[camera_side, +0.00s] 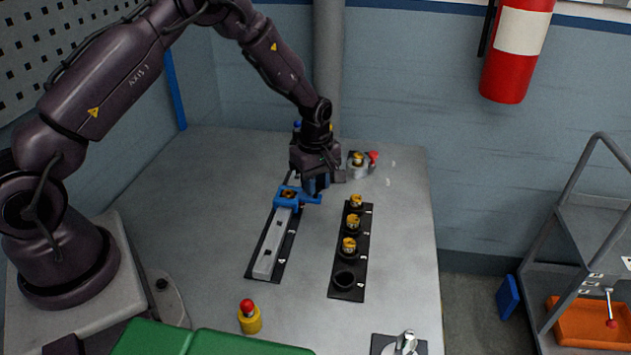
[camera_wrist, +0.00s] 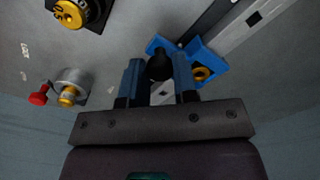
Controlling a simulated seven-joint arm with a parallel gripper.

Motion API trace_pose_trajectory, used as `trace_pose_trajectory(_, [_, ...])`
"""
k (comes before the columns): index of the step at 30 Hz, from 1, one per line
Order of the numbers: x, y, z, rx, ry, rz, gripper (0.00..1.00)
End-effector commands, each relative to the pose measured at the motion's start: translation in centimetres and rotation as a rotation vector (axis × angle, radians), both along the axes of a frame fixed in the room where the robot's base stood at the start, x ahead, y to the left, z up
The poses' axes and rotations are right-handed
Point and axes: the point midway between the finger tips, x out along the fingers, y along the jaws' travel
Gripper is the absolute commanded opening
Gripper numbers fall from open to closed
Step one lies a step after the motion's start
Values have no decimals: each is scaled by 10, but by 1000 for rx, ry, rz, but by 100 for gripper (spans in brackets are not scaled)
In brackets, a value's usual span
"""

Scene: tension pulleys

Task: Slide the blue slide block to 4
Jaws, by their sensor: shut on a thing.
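The blue slide block (camera_side: 285,202) sits on a pale straight rail (camera_side: 272,245), at its far part, with a gold-and-black pulley on it. My gripper (camera_side: 316,190) is at the block's right side, pointing down. In the wrist view the block (camera_wrist: 209,58) reaches behind the right finger, and my gripper's blue fingers (camera_wrist: 158,75) are shut around a black knob (camera_wrist: 158,68) on its side. The rail lies on a black strip (camera_side: 284,258) with small white marks; the one near the front end looks like a 4. The far marks are hidden by my gripper.
A second black strip (camera_side: 347,285) to the right holds several gold pulleys and one empty black seat at its front. A grey fixture with a red knob (camera_side: 374,156) stands behind. A red-topped yellow button (camera_side: 249,318) stands in front. The rail's near stretch is clear.

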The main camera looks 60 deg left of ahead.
Motion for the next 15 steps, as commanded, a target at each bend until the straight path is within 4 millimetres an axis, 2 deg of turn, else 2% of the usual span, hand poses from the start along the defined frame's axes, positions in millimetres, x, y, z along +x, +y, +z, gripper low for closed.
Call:
trace_pose_trajectory(7, [-16, -17, 1, 0, 2, -4, 0])
trace_pose_trajectory(15, [-62, -63, 1, 0, 2, -6, 0])
